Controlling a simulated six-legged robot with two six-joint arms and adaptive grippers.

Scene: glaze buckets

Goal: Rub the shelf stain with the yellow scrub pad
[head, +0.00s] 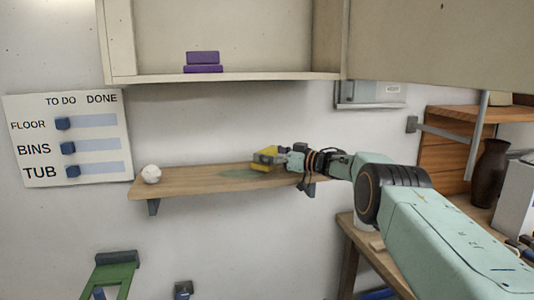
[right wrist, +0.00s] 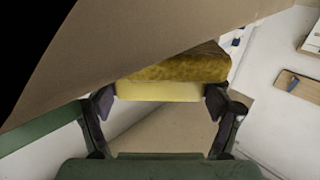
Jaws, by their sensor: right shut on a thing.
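The wooden wall shelf (head: 190,183) carries a dull green stain (head: 238,174) near its middle. My right gripper (head: 281,156) is shut on the yellow scrub pad (head: 265,157) at the right side of the stain. The pad is low over the shelf; I cannot tell whether it touches the board. In the right wrist view the pad (right wrist: 160,90) sits between the two dark fingertips of the right gripper (right wrist: 160,98). Its darker, rough yellow-brown side faces away from the gripper. My left gripper is not in view.
A white faceted ball (head: 151,174) sits at the shelf's left end. An upper cabinet with purple blocks (head: 203,62) hangs above. A TO DO/DONE board (head: 68,139) is on the left wall. A dark vase (head: 489,172) stands at right. A green frame (head: 114,273) stands below left.

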